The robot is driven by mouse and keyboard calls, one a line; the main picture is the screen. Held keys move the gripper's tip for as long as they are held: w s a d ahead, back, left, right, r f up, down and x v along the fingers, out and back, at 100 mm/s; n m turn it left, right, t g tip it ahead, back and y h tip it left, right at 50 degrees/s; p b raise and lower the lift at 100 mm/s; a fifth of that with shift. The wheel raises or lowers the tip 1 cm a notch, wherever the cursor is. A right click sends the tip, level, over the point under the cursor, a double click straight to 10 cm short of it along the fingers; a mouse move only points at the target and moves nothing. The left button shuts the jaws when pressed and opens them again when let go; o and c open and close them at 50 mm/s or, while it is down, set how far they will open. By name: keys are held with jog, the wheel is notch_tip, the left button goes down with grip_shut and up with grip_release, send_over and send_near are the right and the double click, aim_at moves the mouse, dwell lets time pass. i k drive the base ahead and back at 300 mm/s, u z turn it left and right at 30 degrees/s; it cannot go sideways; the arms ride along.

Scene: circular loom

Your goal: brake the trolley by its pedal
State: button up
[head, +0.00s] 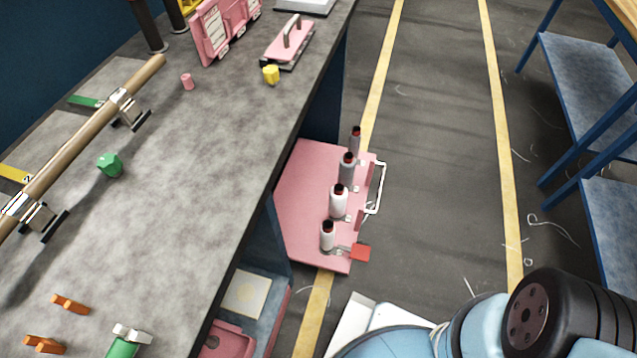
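The pink trolley (302,190) stands on the floor beside the grey workbench, partly tucked against its side. A row of several white and grey bottles (338,202) with dark and red caps stands along its right side. A white handle (378,188) sticks out from its right edge. A red pedal (360,252) on a short metal arm shows at its near right corner. I cannot tell whether the pedal is up or down. The trolley's wheels are hidden. My gripper is not in view; only blue and black links of my arm show at the lower right, apart from the pedal.
The grey workbench (215,130) fills the left, carrying a wooden roller (80,140), a pink-based tool (290,42) and small coloured pieces. Blue-framed shelving (590,90) stands at the right. The floor aisle (440,140) between yellow lines is open, with scattered thread ends.

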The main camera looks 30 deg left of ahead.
aim_at(361, 253)
jog(key=u, duration=1.55)
jog(key=k, duration=1.3)
jog(key=z, duration=0.45)
jog(key=i, duration=1.65)
jog(key=u, duration=0.5)
jog(key=k, duration=0.3)
jog(key=z, duration=0.05)
